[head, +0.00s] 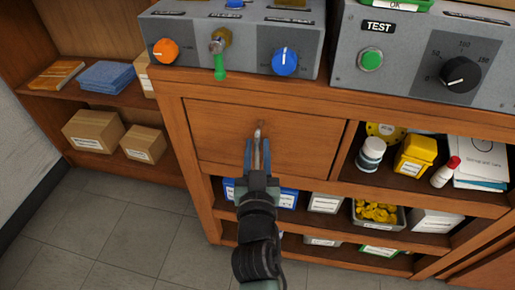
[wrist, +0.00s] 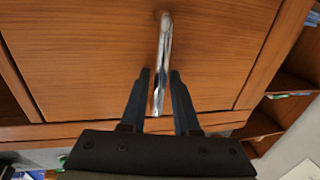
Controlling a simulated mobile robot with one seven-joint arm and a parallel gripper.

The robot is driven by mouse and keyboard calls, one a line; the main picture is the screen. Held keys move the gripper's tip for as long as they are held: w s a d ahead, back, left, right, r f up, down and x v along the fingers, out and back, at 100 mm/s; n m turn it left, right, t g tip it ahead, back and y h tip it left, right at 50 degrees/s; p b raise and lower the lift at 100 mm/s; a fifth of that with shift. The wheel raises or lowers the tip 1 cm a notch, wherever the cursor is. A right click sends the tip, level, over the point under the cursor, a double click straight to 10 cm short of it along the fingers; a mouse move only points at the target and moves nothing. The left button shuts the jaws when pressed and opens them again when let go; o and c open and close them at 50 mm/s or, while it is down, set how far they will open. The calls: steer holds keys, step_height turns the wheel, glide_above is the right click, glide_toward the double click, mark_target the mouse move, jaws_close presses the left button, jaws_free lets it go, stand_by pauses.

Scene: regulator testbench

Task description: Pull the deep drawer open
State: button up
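The deep drawer (head: 215,125) has a plain brown wooden front in the bench below the grey panels. Its front is flush with the bench frame, so the drawer is closed. Its bar handle shows as a silver bar in the wrist view (wrist: 165,45), against the drawer front (wrist: 100,60). My gripper (head: 257,160) is at the drawer front. In the wrist view my gripper's two dark fingers (wrist: 160,75) stand on either side of the handle, with a narrow gap visible at the left finger. Contact at the right finger is unclear. My gripper partly hides the handle in the head view.
Grey panels with knobs (head: 285,62) and a green TEST button (head: 370,59) stand on the bench top. Right of the drawer, an open shelf holds a yellow container (head: 415,153) and white bottles. Lower shelves hold boxes and a bin (head: 377,215). Tiled floor (head: 120,220) lies clear at left.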

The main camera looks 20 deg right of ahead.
jaws_close()
stand_by(1.4)
